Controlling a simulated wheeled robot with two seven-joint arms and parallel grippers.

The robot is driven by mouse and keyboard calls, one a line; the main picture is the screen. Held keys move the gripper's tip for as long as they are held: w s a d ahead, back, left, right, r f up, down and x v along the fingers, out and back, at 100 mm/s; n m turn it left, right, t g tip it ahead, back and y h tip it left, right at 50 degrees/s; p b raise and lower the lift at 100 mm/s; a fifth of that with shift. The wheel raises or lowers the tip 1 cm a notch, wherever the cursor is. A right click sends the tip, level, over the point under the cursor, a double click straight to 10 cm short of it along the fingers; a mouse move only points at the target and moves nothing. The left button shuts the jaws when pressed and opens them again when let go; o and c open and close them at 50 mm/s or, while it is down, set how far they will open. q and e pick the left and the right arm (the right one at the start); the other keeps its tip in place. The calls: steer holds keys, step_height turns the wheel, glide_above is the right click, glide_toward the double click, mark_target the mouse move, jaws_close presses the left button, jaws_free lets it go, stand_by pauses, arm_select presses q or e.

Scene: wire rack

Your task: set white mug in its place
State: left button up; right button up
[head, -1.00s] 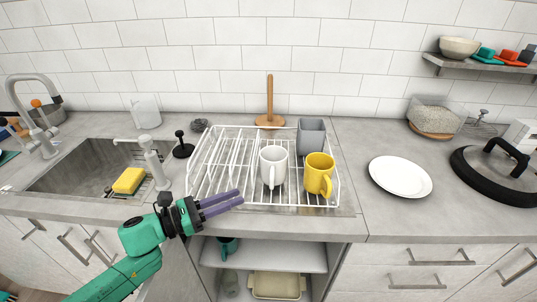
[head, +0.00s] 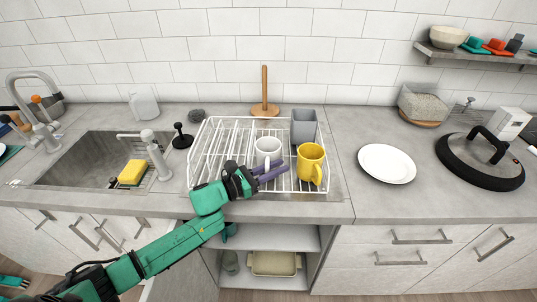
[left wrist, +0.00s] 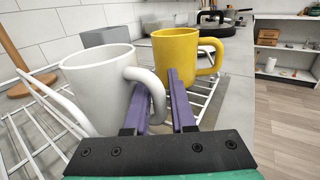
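The white mug (head: 267,148) stands upright on the wire rack (head: 213,150), left of the yellow mug. My left gripper (head: 272,173) is just in front of it, partly covering its lower part. In the left wrist view, the white mug (left wrist: 98,92) is close, its handle between the two purple fingers (left wrist: 158,105). The fingers are apart; whether they touch the handle cannot be told. The left finger is partly hidden by the handle. My right gripper is not in view.
A white plate (head: 386,164) lies on the right counter. The sink (head: 90,150) is at left. Bare counter lies between rack and plate.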

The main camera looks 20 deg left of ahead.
arm_select(q)
steer(key=shift+s, duration=0.1)
jaws_close()
stand_by(1.3)
